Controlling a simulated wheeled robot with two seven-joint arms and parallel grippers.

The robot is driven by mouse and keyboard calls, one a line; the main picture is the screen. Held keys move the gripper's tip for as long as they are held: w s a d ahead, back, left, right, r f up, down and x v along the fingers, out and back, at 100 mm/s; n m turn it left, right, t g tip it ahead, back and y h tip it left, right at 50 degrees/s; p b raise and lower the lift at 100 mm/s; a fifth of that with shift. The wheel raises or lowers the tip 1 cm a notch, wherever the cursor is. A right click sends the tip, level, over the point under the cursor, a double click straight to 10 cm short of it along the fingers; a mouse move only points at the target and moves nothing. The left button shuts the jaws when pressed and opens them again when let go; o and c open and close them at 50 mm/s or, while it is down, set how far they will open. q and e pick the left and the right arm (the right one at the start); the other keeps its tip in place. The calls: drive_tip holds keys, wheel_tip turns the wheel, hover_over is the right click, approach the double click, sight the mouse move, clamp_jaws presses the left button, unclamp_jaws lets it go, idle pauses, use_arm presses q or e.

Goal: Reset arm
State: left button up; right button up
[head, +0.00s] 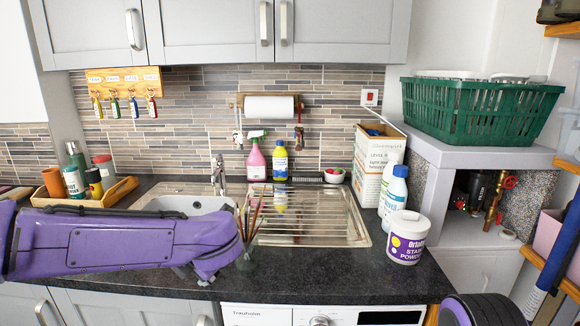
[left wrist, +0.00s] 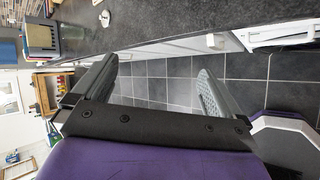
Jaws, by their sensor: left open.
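My purple left arm (head: 120,240) reaches in from the left in the head view, across the front of the counter and sink. Its gripper is hidden or too small to make out there. In the left wrist view my left gripper (left wrist: 158,66) is open, its two grey fingers wide apart with nothing between them. Grey floor tiles and the counter front show beyond it. A purple and black part of my own body shows at the bottom right of the head view. My right gripper is not in view.
The dark counter (head: 330,285) holds a sink with a drainer (head: 300,218), a jar of brushes (head: 247,258), a white tub (head: 407,238) and a wooden tray (head: 118,190). A green basket (head: 480,108) stands on a raised grey ledge at right. The tiled floor (left wrist: 180,72) looks clear.

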use_arm(q)
drive_tip(key=s+a+f+m+t+h, duration=0.1)
drive_tip(key=s+f+m, duration=0.3)
drive_tip(key=f+m, duration=0.65)
drive_tip(key=s+a+f+m+t+h, duration=0.15)
drive_tip(key=s+f+m, duration=0.35)
drive_tip(key=f, duration=1.1)
drive_tip(key=s+a+f+m+g, duration=0.2)
drive_tip(key=s+f+m, duration=0.1)
drive_tip(key=s, duration=0.5)
drive_tip(key=s+a+f+m+g, duration=0.2)
drive_tip(key=s+f, duration=0.4)
drive_tip(key=s, duration=0.1)
drive_tip(key=s+a+f+m+g, duration=0.2)
drive_tip(key=s+f+m, duration=0.1)
drive_tip(key=s, duration=0.5)
drive_tip(key=shift+s+a+f+m+h, duration=0.25)
drive_tip(key=shift+s+f+m+h, duration=0.1)
drive_tip(key=shift+f, duration=0.45)
